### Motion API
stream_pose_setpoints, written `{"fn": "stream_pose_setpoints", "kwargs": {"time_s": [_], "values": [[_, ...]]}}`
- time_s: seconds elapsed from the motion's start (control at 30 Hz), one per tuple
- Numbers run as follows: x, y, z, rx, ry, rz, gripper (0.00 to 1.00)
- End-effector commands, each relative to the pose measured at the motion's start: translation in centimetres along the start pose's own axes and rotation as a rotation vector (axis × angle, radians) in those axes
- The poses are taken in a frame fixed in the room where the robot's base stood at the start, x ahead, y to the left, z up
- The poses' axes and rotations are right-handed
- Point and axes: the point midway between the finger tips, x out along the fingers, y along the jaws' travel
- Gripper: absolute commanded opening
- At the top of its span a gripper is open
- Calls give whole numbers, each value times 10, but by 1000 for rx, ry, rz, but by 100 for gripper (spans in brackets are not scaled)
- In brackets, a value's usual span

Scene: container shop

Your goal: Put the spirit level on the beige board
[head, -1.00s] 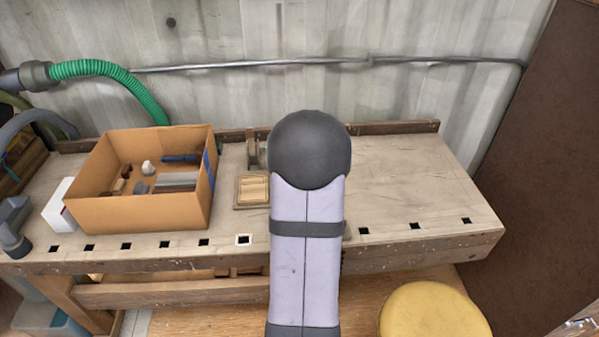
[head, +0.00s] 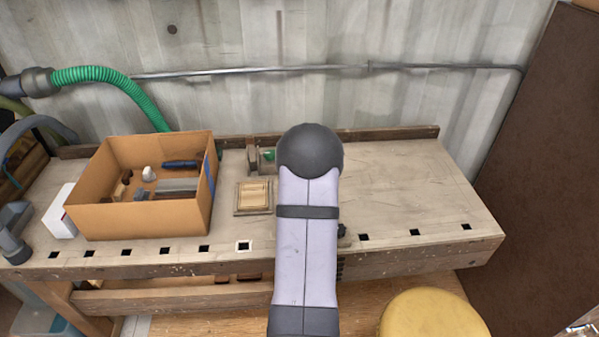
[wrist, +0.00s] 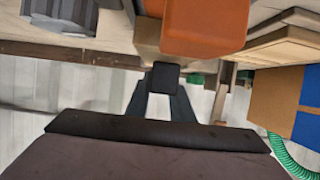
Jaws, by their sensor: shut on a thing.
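The beige board (head: 253,197) lies flat on the workbench, just right of the cardboard box and left of my arm. It also shows at the upper right of the wrist view (wrist: 290,38). My gripper (wrist: 164,82) is hidden behind my arm in the head view. In the wrist view its dark fingers are shut at an orange block (wrist: 205,28), which I take to be the spirit level. Only part of this block shows, and its far end is out of frame. I cannot tell whether it touches the bench. The held thing is apart from the board in the wrist view.
The open cardboard box (head: 138,217) holds several small items. A white box (head: 58,212) stands left of it. A small vice-like thing with a green part (head: 268,156) stands behind the board. The workbench (head: 415,185) is clear on the right. A yellow stool (head: 433,315) stands in front.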

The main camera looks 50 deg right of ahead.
Motion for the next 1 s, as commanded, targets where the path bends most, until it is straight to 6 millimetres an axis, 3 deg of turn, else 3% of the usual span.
{"fn": "stream_pose_setpoints", "kwargs": {"time_s": [0.47, 0.5, 0.53, 1.0], "values": [[3, 0, 7, 0, 3, 0, 0], [3, 0, 6, 0, 1, 0, 30], [2, 0, 6, 0, 1, 0, 37], [-1, 0, 3, 0, 1, 1, 39]]}}
